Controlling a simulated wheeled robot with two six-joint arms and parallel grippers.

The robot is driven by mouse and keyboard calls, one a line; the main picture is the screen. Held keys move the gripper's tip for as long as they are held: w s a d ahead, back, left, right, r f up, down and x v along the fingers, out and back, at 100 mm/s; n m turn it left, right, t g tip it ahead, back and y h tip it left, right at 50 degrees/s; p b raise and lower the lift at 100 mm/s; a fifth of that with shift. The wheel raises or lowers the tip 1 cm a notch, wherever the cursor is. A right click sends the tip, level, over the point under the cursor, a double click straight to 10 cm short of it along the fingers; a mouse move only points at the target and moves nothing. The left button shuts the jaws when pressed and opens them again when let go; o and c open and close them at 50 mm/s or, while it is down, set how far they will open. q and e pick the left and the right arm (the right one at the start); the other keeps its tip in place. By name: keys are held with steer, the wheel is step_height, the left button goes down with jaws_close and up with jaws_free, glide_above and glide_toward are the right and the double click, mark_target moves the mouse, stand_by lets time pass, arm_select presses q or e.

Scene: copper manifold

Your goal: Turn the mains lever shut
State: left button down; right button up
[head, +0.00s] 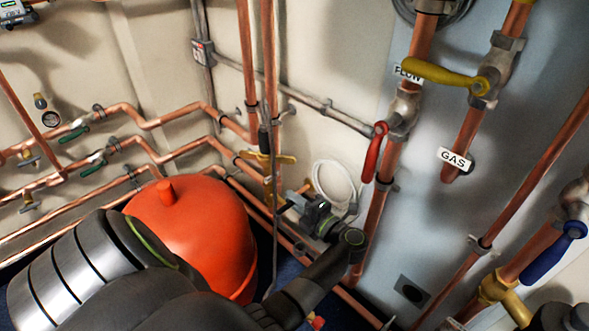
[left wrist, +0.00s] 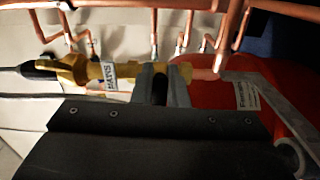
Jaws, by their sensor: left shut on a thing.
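A brass valve (head: 268,188) stands on the copper pipework in the middle of the head view, with a yellow cross-piece (head: 275,158) near its top. In the left wrist view the brass valve body (left wrist: 80,72) runs sideways and carries an upside-down white label (left wrist: 108,76) that seems to read MAINS. My left gripper (left wrist: 153,82) is shut on a brass part beside that label. In the head view the left gripper (head: 291,204) reaches in from the right of the valve. The gripped part is mostly hidden by the fingers, so its lever shape is unclear.
A red vessel (head: 195,235) stands close to my left arm. A red lever (head: 374,152), a yellow lever (head: 440,75) by the GAS label (head: 455,158) and a blue lever (head: 553,252) are on pipes to the right. Copper pipes (head: 130,115) line the left wall.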

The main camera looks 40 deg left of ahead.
arm_select(q)
steer(key=shift+f, duration=0.1)
steer(key=c, duration=1.5)
jaws_free()
steer(key=shift+o, duration=0.2)
